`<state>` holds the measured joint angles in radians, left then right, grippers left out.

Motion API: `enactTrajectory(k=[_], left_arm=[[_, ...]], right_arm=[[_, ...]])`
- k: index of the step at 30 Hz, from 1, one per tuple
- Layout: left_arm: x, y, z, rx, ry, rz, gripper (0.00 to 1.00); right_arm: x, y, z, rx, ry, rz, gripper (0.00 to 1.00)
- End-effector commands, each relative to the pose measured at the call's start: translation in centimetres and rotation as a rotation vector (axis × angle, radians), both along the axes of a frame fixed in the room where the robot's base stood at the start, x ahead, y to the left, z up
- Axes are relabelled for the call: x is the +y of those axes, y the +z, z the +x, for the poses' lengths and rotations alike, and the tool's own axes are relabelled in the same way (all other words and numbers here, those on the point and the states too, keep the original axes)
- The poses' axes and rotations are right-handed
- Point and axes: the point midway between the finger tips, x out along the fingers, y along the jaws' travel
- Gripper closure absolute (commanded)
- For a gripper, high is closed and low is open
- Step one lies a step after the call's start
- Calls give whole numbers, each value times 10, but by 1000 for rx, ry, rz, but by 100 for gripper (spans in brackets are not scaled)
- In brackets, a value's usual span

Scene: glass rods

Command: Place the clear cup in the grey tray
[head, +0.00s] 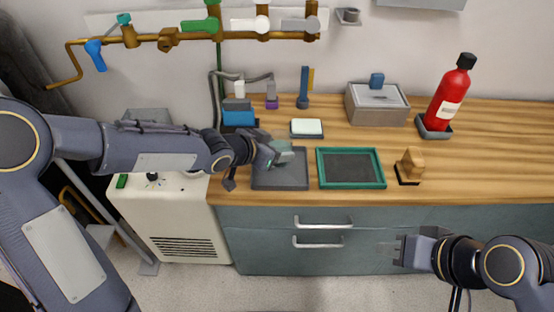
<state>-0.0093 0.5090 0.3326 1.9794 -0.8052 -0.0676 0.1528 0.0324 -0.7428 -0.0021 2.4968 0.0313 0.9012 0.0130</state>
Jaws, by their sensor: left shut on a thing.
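My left gripper (274,157) reaches in from the left over the grey tray (290,183) on the wooden counter. It is shut on the clear cup (285,148), a small pale see-through thing that the fingers partly cover. The cup is over the back part of the grey tray; I cannot tell whether it touches the tray floor. No other object shows in the tray. My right gripper (394,252) is low at the right, in front of the drawers and away from the trays. It looks open and empty.
A green-rimmed tray (382,184) lies just right of the grey tray. Behind stand a white-topped block (306,127), a blue upright tool (304,88) and a grey box (378,103). The far right counter is clear.

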Motion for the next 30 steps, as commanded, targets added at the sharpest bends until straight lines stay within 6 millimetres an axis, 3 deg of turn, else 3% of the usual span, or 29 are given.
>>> enactTrajectory(k=[9, 14, 27, 28, 30], left_arm=[[-4, -28, 21, 1, -1, 0, 68], [-4, -51, 19, 0, -1, 0, 68], [-3, -58, 19, 0, 1, 0, 68], [-2, -58, 19, 0, 1, 0, 40], [-2, -56, 19, 0, 1, 0, 31]], right_arm=[[0, -6, 0, 0, 0, 0, 74], [0, -15, 0, 0, 0, 0, 74], [0, -19, 0, 0, 0, 0, 74], [0, -19, 0, 0, 0, 0, 74], [0, -18, 0, 0, 0, 0, 74]])
